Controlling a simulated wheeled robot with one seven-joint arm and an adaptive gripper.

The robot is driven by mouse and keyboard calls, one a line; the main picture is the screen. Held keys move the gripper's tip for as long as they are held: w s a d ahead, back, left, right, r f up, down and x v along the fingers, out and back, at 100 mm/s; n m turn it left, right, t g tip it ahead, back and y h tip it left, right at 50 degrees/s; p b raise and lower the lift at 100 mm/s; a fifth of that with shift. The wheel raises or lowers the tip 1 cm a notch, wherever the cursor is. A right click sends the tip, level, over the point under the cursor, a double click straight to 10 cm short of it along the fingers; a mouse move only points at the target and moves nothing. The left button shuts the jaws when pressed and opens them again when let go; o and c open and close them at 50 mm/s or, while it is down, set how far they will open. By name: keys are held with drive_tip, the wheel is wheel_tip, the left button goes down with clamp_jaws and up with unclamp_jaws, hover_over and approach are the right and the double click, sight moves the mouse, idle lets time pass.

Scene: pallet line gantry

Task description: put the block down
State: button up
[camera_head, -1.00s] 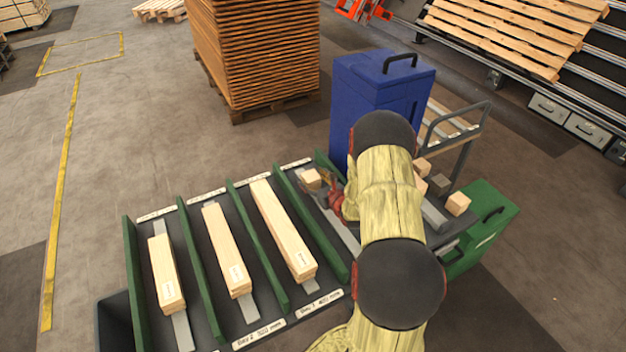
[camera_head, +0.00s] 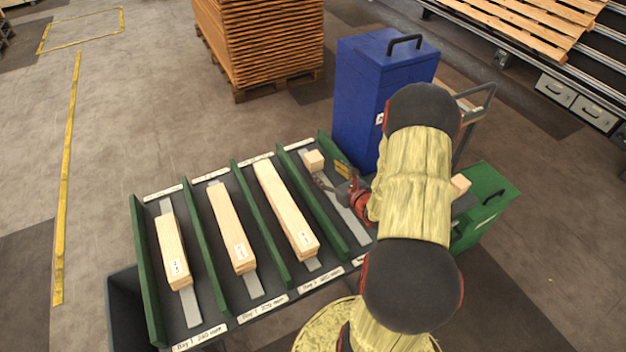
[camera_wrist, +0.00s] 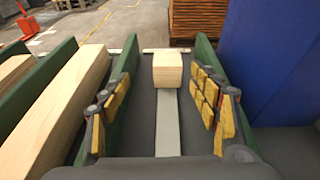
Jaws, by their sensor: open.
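The wooden block (camera_head: 314,160) is a small pale cube. It rests near the far end of the rightmost bay, on the grey strip along the bay floor. In the wrist view the block (camera_wrist: 167,70) sits between the two green dividers, beyond my fingertips. My gripper (camera_head: 331,186) is open and empty, just on the near side of the block and apart from it. In the wrist view my gripper (camera_wrist: 163,92) shows its yellow-padded fingers spread wide to either side of the strip.
Three bays to the left hold long timber pieces (camera_head: 285,208) between green dividers (camera_head: 259,222). A tall blue bin (camera_head: 365,100) stands close behind and right of the block's bay. A green box (camera_head: 488,205) is at right. A stack of boards (camera_head: 262,45) stands behind.

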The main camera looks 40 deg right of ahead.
drive_tip(key=w+a+r+n+g+y, duration=0.1)
drive_tip(key=w+a+r+n+y, duration=0.1)
drive_tip(key=a+r+n+y, duration=0.65)
drive_tip(key=w+a+r+n+g+y, duration=0.1)
drive_tip(key=w+a+r+n, duration=0.4)
drive_tip(key=a, duration=0.8)
drive_tip(key=s+a+r+n+g+y, duration=0.1)
drive_tip(key=s+a+r+n+g, duration=0.1)
drive_tip(key=s+a+r+n, duration=0.3)
drive_tip(key=s+a+n+g+y, duration=0.1)
drive_tip(key=s+a+g, duration=0.1)
drive_tip(key=a, duration=0.4)
drive_tip(key=s+a+r+n+g+h, duration=0.1)
drive_tip(key=s+a+r+n+g, duration=0.15)
drive_tip(key=s+n, duration=0.4)
drive_tip(key=s+a+r+n+g+h, duration=0.1)
drive_tip(key=s+a+n+g+h, duration=0.1)
drive_tip(key=s+a+n, duration=0.4)
drive_tip(key=s+d+r+n+t+h, duration=0.1)
drive_tip(key=s+d+r+n+h, duration=0.4)
drive_tip(key=s+d+r+n, duration=0.1)
drive_tip(key=shift+s+d+t+h, duration=0.35)
drive_tip(key=shift+s+d, duration=0.35)
drive_tip(key=shift+d, duration=0.2)
drive_tip(key=shift+c, duration=0.8)
